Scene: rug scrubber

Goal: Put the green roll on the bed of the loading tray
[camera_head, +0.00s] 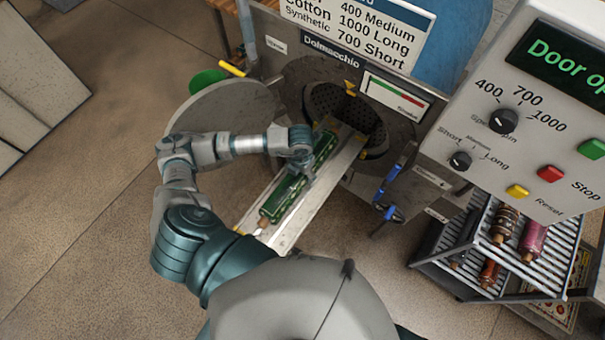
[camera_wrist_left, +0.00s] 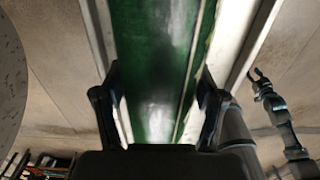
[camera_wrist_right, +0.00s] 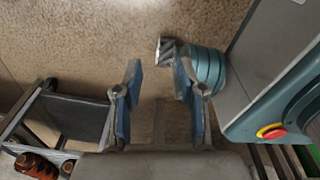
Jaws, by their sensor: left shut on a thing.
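The green roll (camera_head: 276,206), with brown ends, lies lengthwise along the loading tray (camera_head: 319,190), a pale metal channel sloping from the machine's round opening. The roll is over or on the tray bed; I cannot tell whether it touches it. My left gripper (camera_head: 299,172) is shut on the roll near its middle and covers part of it. In the left wrist view the roll (camera_wrist_left: 157,50) fills the space between the fingers (camera_wrist_left: 160,105), with the tray's pale edges on both sides. My right gripper (camera_wrist_right: 160,98) is open and empty above the floor.
The machine's round opening (camera_head: 345,105) is at the tray's upper end, with its round door (camera_head: 215,112) swung open to the left. The control panel (camera_head: 520,120) reads "Door op". A rack (camera_head: 490,240) with several rolls stands at the right.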

